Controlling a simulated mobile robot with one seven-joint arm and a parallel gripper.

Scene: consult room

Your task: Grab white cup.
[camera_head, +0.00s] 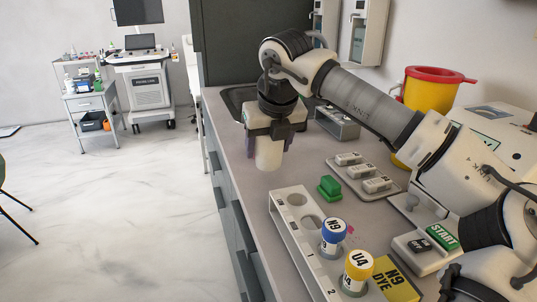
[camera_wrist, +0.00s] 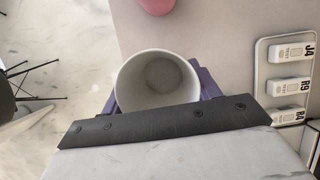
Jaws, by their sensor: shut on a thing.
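The white cup (camera_head: 268,155) is between the fingers of my gripper (camera_head: 268,148), near the left edge of the counter in the head view. The gripper points down and is shut on the cup, with a purple finger pad on each side. In the wrist view the cup (camera_wrist: 158,80) is seen from above, upright, and its inside looks empty. Purple pads of my gripper (camera_wrist: 160,88) show at its left and right. I cannot tell whether the cup's base touches the counter.
A white rack (camera_head: 291,226) holds a blue-capped and a yellow-capped container. A green block (camera_head: 329,187) and a tray (camera_head: 365,191) of labelled pieces lie nearby. A yellow bin with a red lid (camera_head: 430,92) stands behind my arm. A pink object (camera_wrist: 157,5) shows in the wrist view.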

